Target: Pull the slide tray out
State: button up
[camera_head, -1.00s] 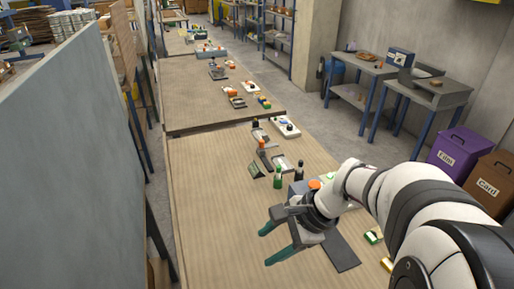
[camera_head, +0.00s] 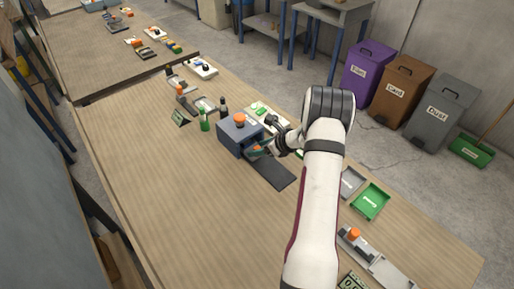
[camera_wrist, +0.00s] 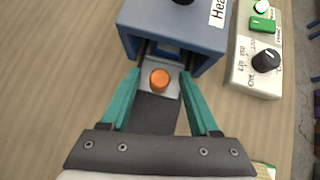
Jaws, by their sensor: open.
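The slide tray (camera_wrist: 158,69) is a light grey plate with an orange knob (camera_wrist: 160,79), at the front opening of a blue-grey box (camera_wrist: 175,28). The box also stands on the table in the head view (camera_head: 233,138). My gripper (camera_wrist: 161,74) has two teal fingers spread on either side of the knob, with visible gaps to it. In the head view my gripper (camera_head: 259,148) is at the front of the box, above a dark strip (camera_head: 272,174). The back part of the tray is hidden inside the box.
A white control panel (camera_wrist: 255,68) with a black dial and a green switch is right of the box. Green (camera_head: 205,121) and dark (camera_head: 223,108) bottles stand behind-left of it. Green (camera_head: 370,201) and grey trays lie right of my arm. The table's left front is bare.

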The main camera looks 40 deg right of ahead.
jog(key=shift+w+a+f, duration=0.1)
jog(key=shift+w+f, duration=0.35)
jog(key=shift+f, duration=0.05)
grip_shut()
dwell(1.2)
